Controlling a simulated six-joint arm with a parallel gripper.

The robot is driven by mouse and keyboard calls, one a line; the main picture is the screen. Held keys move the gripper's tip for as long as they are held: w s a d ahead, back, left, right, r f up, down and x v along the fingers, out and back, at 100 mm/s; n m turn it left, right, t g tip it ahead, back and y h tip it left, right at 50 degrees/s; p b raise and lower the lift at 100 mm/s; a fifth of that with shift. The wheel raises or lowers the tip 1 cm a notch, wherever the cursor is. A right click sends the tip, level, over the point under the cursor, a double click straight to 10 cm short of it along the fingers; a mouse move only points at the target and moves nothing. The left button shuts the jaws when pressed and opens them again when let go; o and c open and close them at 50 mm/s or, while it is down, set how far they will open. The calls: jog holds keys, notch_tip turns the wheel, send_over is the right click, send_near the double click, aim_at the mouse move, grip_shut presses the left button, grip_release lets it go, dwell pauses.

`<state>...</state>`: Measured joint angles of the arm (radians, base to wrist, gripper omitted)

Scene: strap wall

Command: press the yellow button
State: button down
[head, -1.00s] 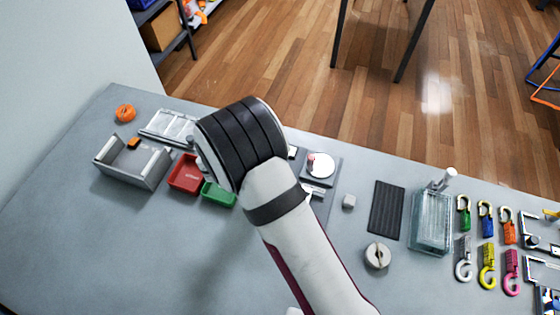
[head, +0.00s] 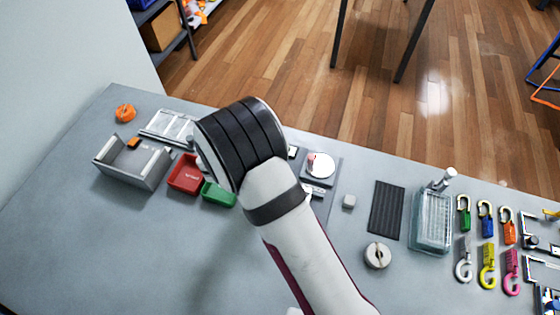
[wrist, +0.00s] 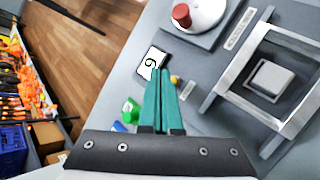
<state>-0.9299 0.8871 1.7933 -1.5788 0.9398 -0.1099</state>
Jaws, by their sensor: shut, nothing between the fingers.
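My gripper (wrist: 160,73) shows in the wrist view as two teal fingers, shut and empty, pointing down toward the panel. A small yellow button (wrist: 175,79) shows just right of the fingertips and is partly hidden by a finger. I cannot tell whether a fingertip touches it. A green piece (wrist: 131,110) and a blue piece (wrist: 118,127) lie left of the fingers. In the head view my arm hides the yellow button and the fingers.
A number card (wrist: 151,63) is just beyond the fingertips. A white disc with a red knob (wrist: 181,14) stands above it. A metal frame (wrist: 235,90) around a pale block rises to the right. In the head view, a red bin (head: 186,173) and a green bin (head: 218,194) are left of my arm.

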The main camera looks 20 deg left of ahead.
jog(key=shift+f, duration=0.1)
jog(key=shift+f, duration=0.35)
jog(key=shift+f, duration=0.35)
dwell(0.5)
jog(key=shift+r, duration=0.8)
jog(key=shift+r, duration=2.5)
